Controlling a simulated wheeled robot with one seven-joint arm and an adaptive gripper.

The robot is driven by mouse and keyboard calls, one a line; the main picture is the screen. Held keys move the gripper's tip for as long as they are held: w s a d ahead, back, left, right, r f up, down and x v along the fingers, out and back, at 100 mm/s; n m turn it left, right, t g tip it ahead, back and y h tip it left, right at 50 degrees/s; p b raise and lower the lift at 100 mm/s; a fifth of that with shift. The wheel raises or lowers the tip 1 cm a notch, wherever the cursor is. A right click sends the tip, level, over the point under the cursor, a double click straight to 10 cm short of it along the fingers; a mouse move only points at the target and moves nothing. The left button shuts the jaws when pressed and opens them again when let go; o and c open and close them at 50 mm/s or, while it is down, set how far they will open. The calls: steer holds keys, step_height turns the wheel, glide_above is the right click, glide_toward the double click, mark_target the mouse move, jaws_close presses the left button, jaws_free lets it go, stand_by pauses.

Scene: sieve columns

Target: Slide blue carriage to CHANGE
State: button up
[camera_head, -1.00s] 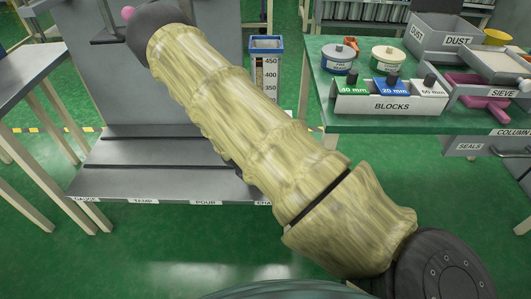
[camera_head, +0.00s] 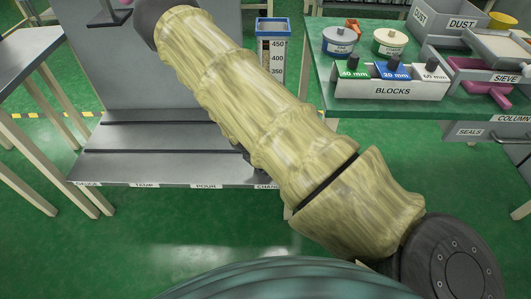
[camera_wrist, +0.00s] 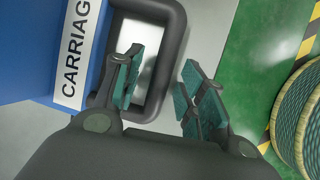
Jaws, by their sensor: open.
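The blue carriage (camera_wrist: 28,45), with a white label reading "CARRIAG", fills the left of the wrist view. A dark loop handle (camera_wrist: 176,22) stands out from its right side. My gripper (camera_wrist: 165,85) is open at the handle. Its left finger appears over the loop's opening and its right finger lies outside, with the handle's right bar between them. I cannot tell whether either finger touches the bar. In the head view my arm hides the carriage and the gripper. The CHANGE label (camera_head: 266,186) is at the right end of the grey station's front edge, partly covered by my arm.
The grey station (camera_head: 150,170) also carries POUR and TAMP labels further left. A blue-rimmed scaled container (camera_head: 272,50) stands behind my arm. A green table (camera_head: 375,105) at the right holds a BLOCKS tray (camera_head: 392,90), tins and bins. Another table (camera_head: 25,50) stands at the left.

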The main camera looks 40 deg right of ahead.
steer(key=shift+a+r, duration=0.1)
steer(key=shift+r, duration=0.05)
steer(key=v, duration=1.1)
steer(key=shift+r, duration=0.4)
steer(key=shift+a, duration=0.15)
